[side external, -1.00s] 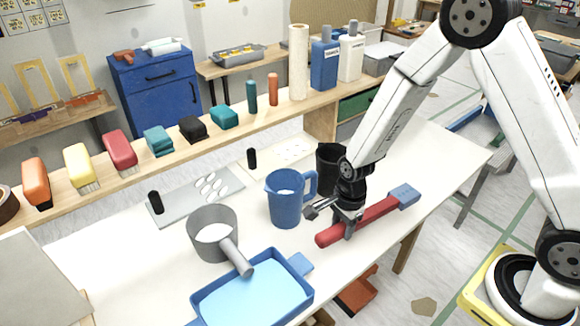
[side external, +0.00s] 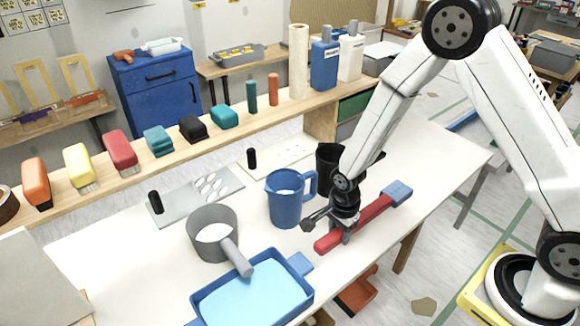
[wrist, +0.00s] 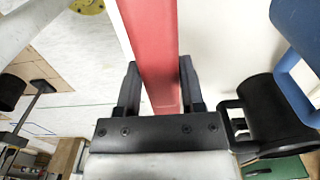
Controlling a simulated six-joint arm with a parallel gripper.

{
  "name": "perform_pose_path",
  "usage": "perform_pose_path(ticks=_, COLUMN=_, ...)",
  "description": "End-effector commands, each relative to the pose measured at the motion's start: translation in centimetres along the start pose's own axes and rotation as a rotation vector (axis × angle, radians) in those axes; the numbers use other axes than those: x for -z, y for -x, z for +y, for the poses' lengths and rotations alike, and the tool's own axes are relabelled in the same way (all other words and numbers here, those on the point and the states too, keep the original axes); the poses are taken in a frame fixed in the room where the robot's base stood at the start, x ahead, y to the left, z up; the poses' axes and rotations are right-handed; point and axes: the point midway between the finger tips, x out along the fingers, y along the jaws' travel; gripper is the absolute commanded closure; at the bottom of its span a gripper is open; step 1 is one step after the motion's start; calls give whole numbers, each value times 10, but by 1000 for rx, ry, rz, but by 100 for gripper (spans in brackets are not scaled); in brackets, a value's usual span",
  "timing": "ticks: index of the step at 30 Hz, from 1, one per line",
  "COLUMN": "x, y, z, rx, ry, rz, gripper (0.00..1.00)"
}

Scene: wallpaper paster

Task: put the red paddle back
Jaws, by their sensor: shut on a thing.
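The red paddle (side external: 372,214) is a long red bar with a blue block (side external: 397,192) at its far right end. It lies along the right edge of the white table, and I cannot tell whether it touches the tabletop. My gripper (side external: 342,234) is over the paddle's near part, pointing down, with its fingers on both sides of the bar. In the wrist view the red paddle (wrist: 152,45) runs between the two dark fingers of my gripper (wrist: 158,95). My gripper is shut on it. The paddle's far end is outside the wrist view.
A blue jug (side external: 285,200) stands just left of my gripper, with a black cup (side external: 328,165) behind it. A grey pot (side external: 207,238) and a blue tray (side external: 255,292) of light-blue liquid are at the front left. The table's far right is clear.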

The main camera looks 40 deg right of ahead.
Motion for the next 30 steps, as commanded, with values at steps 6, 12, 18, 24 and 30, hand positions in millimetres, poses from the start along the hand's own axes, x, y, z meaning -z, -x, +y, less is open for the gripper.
perform_pose_path(ticks=6, x=0, y=-26, z=0, rx=-2, ry=0, rz=0, gripper=100)
perform_pose_path(ticks=12, x=0, y=-44, z=0, rx=0, ry=0, rz=0, gripper=100)
perform_pose_path(ticks=18, x=0, y=-48, z=0, rx=1, ry=0, rz=0, gripper=100)
perform_pose_path(ticks=24, x=0, y=-51, z=0, rx=-1, ry=0, rz=0, gripper=100)
perform_pose_path(ticks=30, x=0, y=-68, z=0, rx=-1, ry=0, rz=0, gripper=100)
